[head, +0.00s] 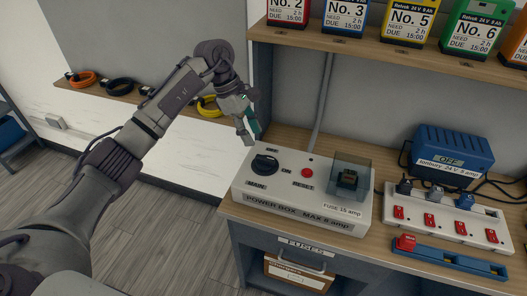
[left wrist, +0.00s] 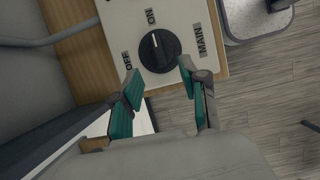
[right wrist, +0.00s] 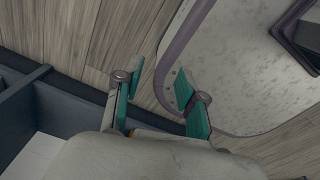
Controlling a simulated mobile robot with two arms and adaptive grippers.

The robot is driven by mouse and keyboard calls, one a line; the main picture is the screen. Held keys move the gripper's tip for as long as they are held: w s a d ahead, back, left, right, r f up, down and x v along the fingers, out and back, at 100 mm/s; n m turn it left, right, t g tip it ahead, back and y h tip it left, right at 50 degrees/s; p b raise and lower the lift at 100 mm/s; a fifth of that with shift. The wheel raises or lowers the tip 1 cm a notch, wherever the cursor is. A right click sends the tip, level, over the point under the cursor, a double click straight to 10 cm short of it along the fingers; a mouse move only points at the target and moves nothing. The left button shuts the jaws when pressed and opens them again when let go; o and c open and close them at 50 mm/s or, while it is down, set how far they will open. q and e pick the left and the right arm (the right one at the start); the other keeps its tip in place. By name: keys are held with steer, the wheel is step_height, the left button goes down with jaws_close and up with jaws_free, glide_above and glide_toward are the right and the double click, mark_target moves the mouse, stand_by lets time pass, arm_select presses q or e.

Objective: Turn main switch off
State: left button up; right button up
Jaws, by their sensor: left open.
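The main switch is a round black knob (head: 264,164) on the left of the white power box (head: 330,228). It also shows in the left wrist view (left wrist: 161,52), where its white mark points toward the ON label, with OFF to the left and MAIN to the right. My left gripper (head: 250,131) is open and empty, a little above and behind the knob in the head view. In the left wrist view, its teal fingertips (left wrist: 161,80) are apart, with the knob just beyond them. My right gripper (right wrist: 160,80) shows only in the right wrist view, open and empty.
The box also carries a red reset button (head: 307,173) and a fuse under a clear cover (head: 365,165). A power strip (head: 447,222) and a blue charger (head: 450,153) stand to the right. A shelf (head: 340,43) with battery packs overhangs the bench. A grey cable rises behind the box.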

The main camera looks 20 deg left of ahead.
mark_target(264, 157)
arm_select(q)
steer(key=x, duration=0.4)
steer(key=shift+w+d+p, duration=0.1)
steer(key=shift+w+p, duration=0.1)
steer(key=shift+p, duration=0.15)
steer(key=x, duration=0.3)
steer(key=shift+d+f+p, duration=0.15)
steer(key=shift+f+p, duration=0.1)
steer(key=shift+p, duration=0.1)
steer(key=shift+d+f, duration=0.1)
steer(key=shift+f, duration=0.4)
steer(key=c, duration=0.8)
jaws_close()
arm_select(e)
steer(key=shift+w+a+r, duration=0.1)
steer(key=shift+w+r, duration=0.85)
steer(key=shift+w, duration=0.25)
